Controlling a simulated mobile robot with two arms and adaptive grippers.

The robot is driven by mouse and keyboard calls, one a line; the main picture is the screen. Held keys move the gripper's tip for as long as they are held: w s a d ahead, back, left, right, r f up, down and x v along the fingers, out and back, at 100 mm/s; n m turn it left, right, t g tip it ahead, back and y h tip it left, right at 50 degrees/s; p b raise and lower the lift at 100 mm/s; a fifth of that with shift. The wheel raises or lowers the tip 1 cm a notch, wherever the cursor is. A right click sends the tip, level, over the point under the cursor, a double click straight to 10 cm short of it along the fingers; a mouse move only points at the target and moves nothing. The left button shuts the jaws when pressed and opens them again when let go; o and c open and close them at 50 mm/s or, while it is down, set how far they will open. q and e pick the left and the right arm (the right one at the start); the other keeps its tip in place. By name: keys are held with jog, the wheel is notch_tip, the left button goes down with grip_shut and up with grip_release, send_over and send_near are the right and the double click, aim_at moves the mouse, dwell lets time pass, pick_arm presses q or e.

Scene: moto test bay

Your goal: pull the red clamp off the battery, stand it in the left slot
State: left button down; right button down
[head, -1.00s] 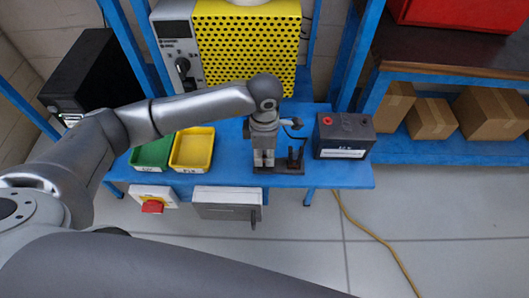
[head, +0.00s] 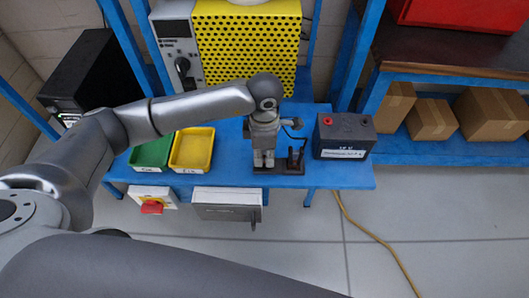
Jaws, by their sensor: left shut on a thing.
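No clamp shows on the red terminal. My left gripper (head: 264,165) points down over the left part of a small dark slotted stand (head: 280,170), left of the battery. It is shut on the red clamp, which the fingers hide almost wholly, so I cannot tell how deep it sits in the left slot. A dark upright piece (head: 295,158) stands in the stand's right part. My right gripper is not in view.
A green tray (head: 136,168) and a yellow tray (head: 174,166) sit left of the stand. A yellow perforated unit (head: 247,45) stands behind. A box with a red switch (head: 152,207) and a grey box (head: 227,197) hang at the bench front.

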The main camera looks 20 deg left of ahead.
pick_arm(q)
jog(key=shift+f+b, duration=0.95)
jog(key=shift+f, duration=0.05)
dwell(0.3)
jog(key=c, duration=1.2)
grip_release()
jog(key=shift+r, duration=0.1)
notch_tip(320, 180, up, 12)
jog(key=shift+f, duration=0.1)
